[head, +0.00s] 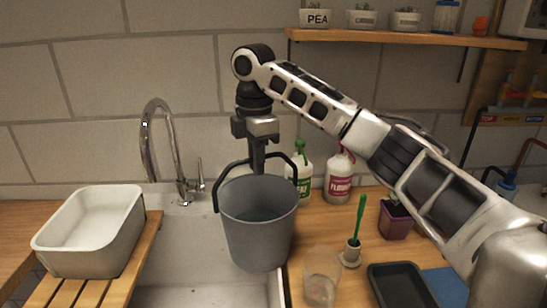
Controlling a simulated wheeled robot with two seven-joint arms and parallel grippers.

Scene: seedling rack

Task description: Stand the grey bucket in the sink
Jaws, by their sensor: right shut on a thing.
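The grey bucket (257,232) hangs upright from its dark arched handle, over the right edge of the sink (185,255). My right gripper (258,165) points down above the bucket and is shut on the handle. The bucket's lower part covers the sink's right rim, so I cannot tell how high its base is. The inside of the bucket looks dark and bluish. The sink basin is pale, with open room left of the bucket. My left gripper is not in view.
A curved tap (165,140) rises behind the sink. A white tub (92,232) sits on a slatted board (130,270) across the sink's left. Right of the bucket stand bottles (339,176), a clear cup (320,278), a plant pot (396,219) and a black tray (402,287).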

